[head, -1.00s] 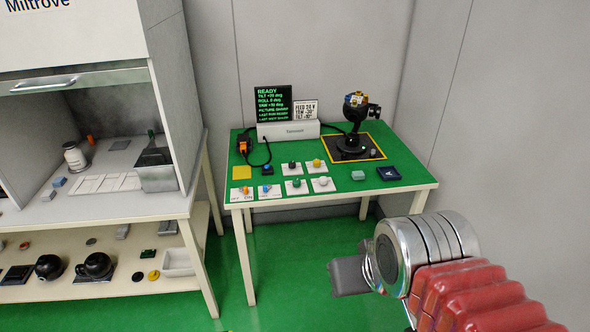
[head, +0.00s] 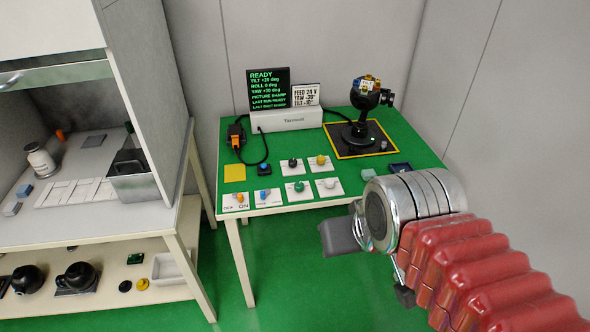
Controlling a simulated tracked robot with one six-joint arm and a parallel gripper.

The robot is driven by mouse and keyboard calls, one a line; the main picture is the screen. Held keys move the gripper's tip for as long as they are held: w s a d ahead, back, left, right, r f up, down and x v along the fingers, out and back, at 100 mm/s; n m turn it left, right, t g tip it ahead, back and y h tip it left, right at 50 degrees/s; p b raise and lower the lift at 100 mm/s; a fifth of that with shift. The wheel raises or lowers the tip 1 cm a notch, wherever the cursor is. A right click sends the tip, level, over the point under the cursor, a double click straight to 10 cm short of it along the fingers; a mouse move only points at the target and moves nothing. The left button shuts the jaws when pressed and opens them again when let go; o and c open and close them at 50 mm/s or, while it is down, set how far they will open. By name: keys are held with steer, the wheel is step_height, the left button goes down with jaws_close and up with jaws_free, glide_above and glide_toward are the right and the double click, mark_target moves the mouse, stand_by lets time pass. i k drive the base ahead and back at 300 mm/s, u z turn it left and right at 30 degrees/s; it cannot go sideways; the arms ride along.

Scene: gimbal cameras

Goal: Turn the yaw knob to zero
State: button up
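A green-topped table (head: 400,150) carries several knobs on small white plates: black (head: 292,163), yellow (head: 321,161), green (head: 299,186) and white (head: 329,183). The labels are too small to read, so I cannot tell which knob is yaw. A black screen (head: 268,90) shows green text with READY and lines for tilt, roll and yaw; yaw seems to read +30 deg. A gimbal camera (head: 367,95) stands on a black base at the right back. My gripper (head: 340,237) is in front of the table, apart from the knobs; its finger opening is not visible.
Orange (head: 238,197) and blue (head: 266,195) switches sit at the front left edge. A white card (head: 306,95) stands beside the screen. A black cable and orange plug (head: 236,134) lie at the left. A cabinet bench (head: 110,215) stands left; walls close the back and right.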

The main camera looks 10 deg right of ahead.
mark_target(299, 186)
steer(key=i, duration=1.1)
